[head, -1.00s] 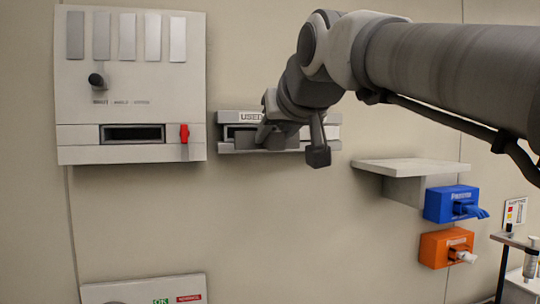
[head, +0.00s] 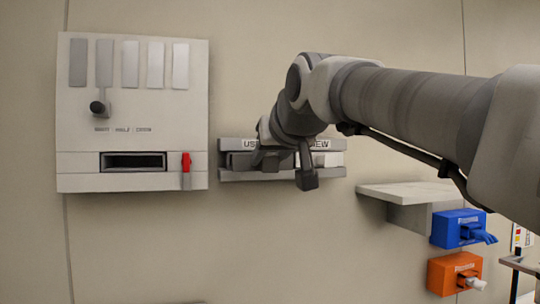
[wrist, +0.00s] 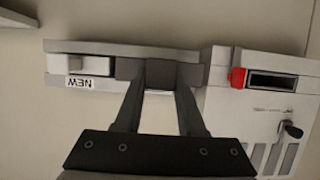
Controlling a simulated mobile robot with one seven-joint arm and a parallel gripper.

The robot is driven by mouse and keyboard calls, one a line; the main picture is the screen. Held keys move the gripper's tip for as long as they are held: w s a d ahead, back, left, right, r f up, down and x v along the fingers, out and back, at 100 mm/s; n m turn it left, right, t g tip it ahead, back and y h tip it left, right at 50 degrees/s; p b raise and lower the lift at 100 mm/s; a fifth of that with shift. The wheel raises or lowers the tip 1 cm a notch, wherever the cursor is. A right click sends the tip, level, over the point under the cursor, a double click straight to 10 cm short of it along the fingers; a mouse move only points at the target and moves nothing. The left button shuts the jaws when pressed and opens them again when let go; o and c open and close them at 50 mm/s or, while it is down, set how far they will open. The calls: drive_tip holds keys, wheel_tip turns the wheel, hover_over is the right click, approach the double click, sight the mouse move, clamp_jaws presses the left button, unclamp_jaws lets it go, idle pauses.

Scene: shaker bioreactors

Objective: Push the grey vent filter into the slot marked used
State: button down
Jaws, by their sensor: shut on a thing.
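The wall holder (head: 334,173) hangs to the right of the large white panel. Its label is partly covered by my arm, with "US" on the left and "EW" on the right. In the wrist view, which is upside down, the NEW label (wrist: 77,82) is clear. My gripper (wrist: 160,78) is shut on a dark grey block, the grey vent filter (wrist: 160,72), at the holder's used end. In the head view a grey block face (head: 240,161) shows left of my fingers. How deep the filter sits is hidden. A white block (wrist: 103,63) sits in the NEW slot.
The white panel (head: 130,70) with a dark slot, a red tab (head: 186,162) and a black knob (head: 98,107) stands close left. A shelf (head: 410,192), a blue box (head: 455,228) and an orange box (head: 450,272) are on the right. The wall below the holder is clear.

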drive_tip(key=shift+w+a+p, duration=0.3)
drive_tip(key=shift+w+p, duration=0.15)
drive_tip(key=shift+w, duration=0.6)
drive_tip(key=shift+w+a+p, duration=0.3)
drive_tip(key=shift+w+p, duration=0.15)
drive_tip(key=shift+w, duration=0.65)
drive_tip(key=shift+w+a+p, duration=0.3)
drive_tip(key=shift+w+p, duration=0.15)
drive_tip(key=shift+w, duration=0.6)
idle(3.4)
drive_tip(key=shift+c, duration=2.1)
unclamp_jaws()
drive_tip(key=b+v, duration=0.2)
drive_tip(key=v, duration=1.5)
drive_tip(key=shift+s, duration=0.25)
